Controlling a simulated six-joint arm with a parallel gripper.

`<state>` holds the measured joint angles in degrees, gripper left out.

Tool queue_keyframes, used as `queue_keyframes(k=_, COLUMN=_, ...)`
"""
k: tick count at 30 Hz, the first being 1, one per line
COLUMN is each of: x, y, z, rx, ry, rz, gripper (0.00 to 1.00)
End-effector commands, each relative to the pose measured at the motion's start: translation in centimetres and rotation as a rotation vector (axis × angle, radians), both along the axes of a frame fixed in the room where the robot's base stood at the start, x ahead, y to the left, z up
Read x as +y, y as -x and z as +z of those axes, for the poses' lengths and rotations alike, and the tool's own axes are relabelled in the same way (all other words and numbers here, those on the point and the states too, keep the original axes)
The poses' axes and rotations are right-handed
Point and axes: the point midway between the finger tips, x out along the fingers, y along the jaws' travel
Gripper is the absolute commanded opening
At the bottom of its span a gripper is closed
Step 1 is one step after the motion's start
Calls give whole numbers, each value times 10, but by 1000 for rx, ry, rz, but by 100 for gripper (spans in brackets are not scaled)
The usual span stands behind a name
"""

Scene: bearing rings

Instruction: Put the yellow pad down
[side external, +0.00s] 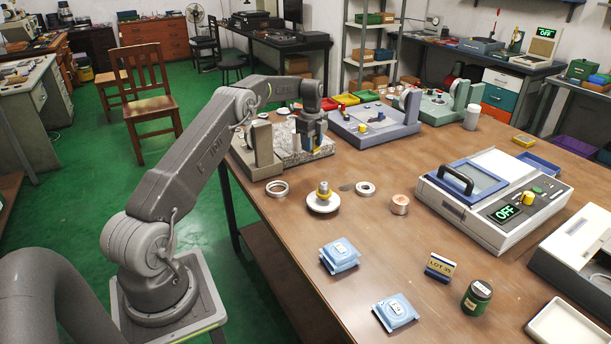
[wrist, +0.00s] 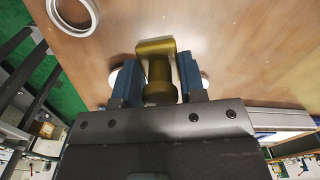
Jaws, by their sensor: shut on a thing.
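The yellow pad (wrist: 156,47) is between the two blue fingers of my gripper (wrist: 160,82) in the wrist view. It looks like a flat dark-yellow plate with a round stem or knob held by the jaws. The jaws are shut on it. Brown tabletop shows beyond the pad. In the side view my gripper (side external: 315,150) is over the table's far left part, near a grey machine (side external: 263,147). Only a small bit of yellow shows at its fingers there, and I cannot tell whether the pad touches anything.
Blue packets (side external: 340,255), a jar (side external: 477,297) and a white machine (side external: 490,205) lie farther forward. Bare table (side external: 430,160) lies between.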

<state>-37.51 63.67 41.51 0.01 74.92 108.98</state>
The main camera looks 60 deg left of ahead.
Motion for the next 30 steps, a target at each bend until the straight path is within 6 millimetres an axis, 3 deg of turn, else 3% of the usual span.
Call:
queue_keyframes(k=3, x=20, y=5, z=-1, rx=-2, ry=-1, rz=45, gripper=13)
queue_keyframes(k=7, x=28, y=8, z=-7, rx=0, ry=0, rz=68, gripper=13)
queue_keyframes(k=15, x=29, y=8, z=-53, rx=1, ry=1, rz=71, gripper=13)
queue_keyframes(k=30, x=29, y=8, z=-102, rx=-2, ry=-2, rz=69, gripper=13)
